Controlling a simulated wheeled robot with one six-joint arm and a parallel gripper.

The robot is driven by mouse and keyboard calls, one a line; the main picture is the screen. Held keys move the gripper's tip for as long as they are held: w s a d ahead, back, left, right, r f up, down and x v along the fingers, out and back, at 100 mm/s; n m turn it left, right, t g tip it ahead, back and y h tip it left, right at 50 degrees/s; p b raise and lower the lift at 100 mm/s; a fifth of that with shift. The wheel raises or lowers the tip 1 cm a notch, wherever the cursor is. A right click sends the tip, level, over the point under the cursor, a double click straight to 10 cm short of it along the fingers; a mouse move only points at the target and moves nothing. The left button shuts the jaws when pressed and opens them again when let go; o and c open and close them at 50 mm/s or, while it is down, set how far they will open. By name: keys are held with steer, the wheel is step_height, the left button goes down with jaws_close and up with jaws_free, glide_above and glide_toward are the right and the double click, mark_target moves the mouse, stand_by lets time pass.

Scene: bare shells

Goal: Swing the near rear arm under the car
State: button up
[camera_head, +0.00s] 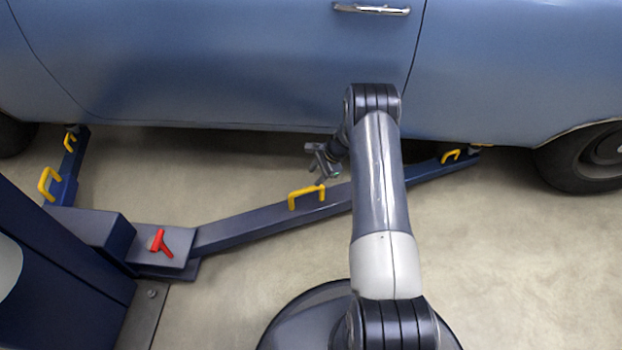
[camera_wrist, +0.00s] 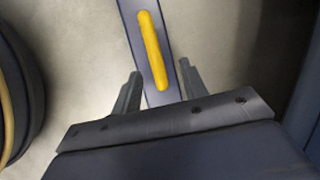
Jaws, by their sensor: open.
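The blue car (camera_head: 215,65) stands side-on across the top of the head view. A long dark blue lift arm (camera_head: 250,222) runs from the post's foot to the right, its tip by the car's lower edge near the right wheel. It carries a yellow handle (camera_head: 307,197) mid-way and another (camera_head: 450,156) near the tip. My gripper (camera_head: 316,160) is open and empty, above and slightly beyond the middle handle. In the wrist view a yellow handle (camera_wrist: 153,50) on a blue arm lies between the open fingers (camera_wrist: 160,68), seemingly below them; contact cannot be told.
The dark blue lift post (camera_head: 55,255) stands at the left, with a red lever (camera_head: 160,243) on the arm's root. A second, shorter lift arm (camera_head: 70,170) with yellow handles points toward the left wheel. The concrete floor (camera_head: 520,260) at the right is clear.

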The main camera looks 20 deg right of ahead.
mark_target(308, 189)
steer(key=shift+p+v, duration=0.35)
steer(key=shift+v, duration=1.5)
steer(key=b+x, duration=0.3)
steer(key=x, duration=0.8)
steer(key=shift+s+f+b, duration=0.1)
steer(key=shift+f+b, duration=0.05)
steer(key=shift+b, duration=0.15)
steer(key=shift+s+r+p, duration=0.25)
steer(key=shift+s+p, duration=0.05)
steer(key=shift+p, duration=0.15)
steer(key=shift+s, duration=0.1)
